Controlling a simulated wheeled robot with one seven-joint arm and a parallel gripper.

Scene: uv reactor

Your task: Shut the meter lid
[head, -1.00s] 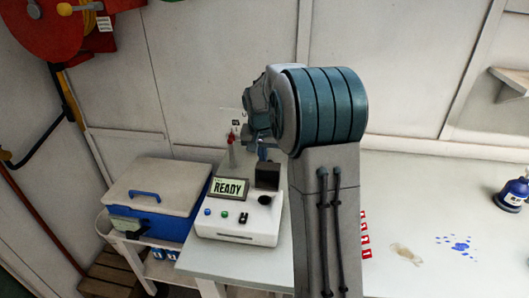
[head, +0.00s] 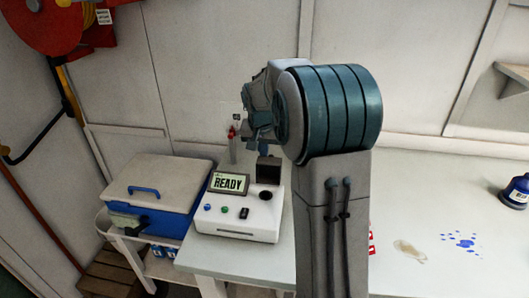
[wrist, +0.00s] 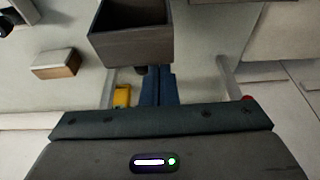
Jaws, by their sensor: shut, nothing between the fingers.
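The meter (head: 238,222) is a white box on the left part of the bench, its tilted display reading READY. Its dark square lid (head: 269,170) stands upright, open, behind a round dark well (head: 266,195) on the top. My gripper (head: 263,147) is above and behind the lid in the head view, partly covered by my own arm. In the wrist view the blue fingers (wrist: 158,84) are together and empty. A dark hollow box shape (wrist: 130,40) beyond the fingertips looks like the lid; I cannot tell whether they touch it.
A blue cooler (head: 160,190) with a pale top stands left of the meter. My arm hides the bench's middle.

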